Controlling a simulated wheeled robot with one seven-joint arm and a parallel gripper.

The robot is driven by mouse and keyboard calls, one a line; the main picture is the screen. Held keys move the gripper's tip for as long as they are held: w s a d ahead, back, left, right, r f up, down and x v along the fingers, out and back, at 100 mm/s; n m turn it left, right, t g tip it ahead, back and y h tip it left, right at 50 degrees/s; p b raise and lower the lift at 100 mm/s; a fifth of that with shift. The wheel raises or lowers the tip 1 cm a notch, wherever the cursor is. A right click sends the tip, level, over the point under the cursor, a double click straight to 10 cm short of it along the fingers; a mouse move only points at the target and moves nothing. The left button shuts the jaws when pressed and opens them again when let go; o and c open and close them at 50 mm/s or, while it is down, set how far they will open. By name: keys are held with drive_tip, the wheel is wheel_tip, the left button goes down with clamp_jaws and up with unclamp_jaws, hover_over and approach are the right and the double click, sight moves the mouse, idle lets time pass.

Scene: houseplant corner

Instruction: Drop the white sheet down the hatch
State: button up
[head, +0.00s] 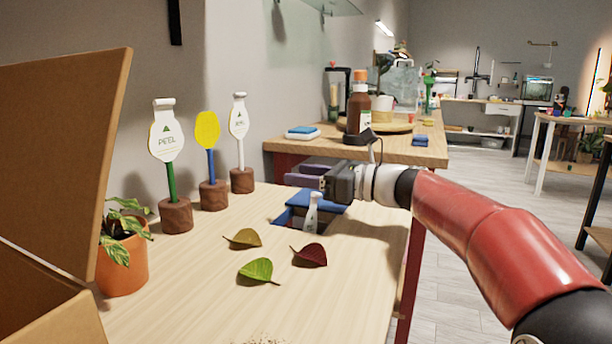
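My gripper (305,174) is over the hatch at the table's far right part. Its two purple fingers look apart, with nothing visible between them. The hatch (297,197) is a blue-lined opening in the table top. A narrow white sheet (312,214) with a tab at its top shows below the fingers, upright against the blue. Its lower end is hidden, and I cannot tell whether it rests on anything. A yellow card (207,130) on a blue stick stands bare in a brown base. White sheets with tabs cover the green-stick card (166,140) and the white-stick card (239,122).
Three leaves (259,270) lie on the table in front of the hatch. A potted plant (123,262) and an open cardboard box (60,150) stand at the left. A second table (400,150) behind holds a brown bottle (358,105) and other items.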

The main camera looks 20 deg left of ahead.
drive_tip(key=d, duration=0.7)
drive_tip(key=shift+s+d, duration=0.3)
drive_tip(key=shift+d, duration=0.1)
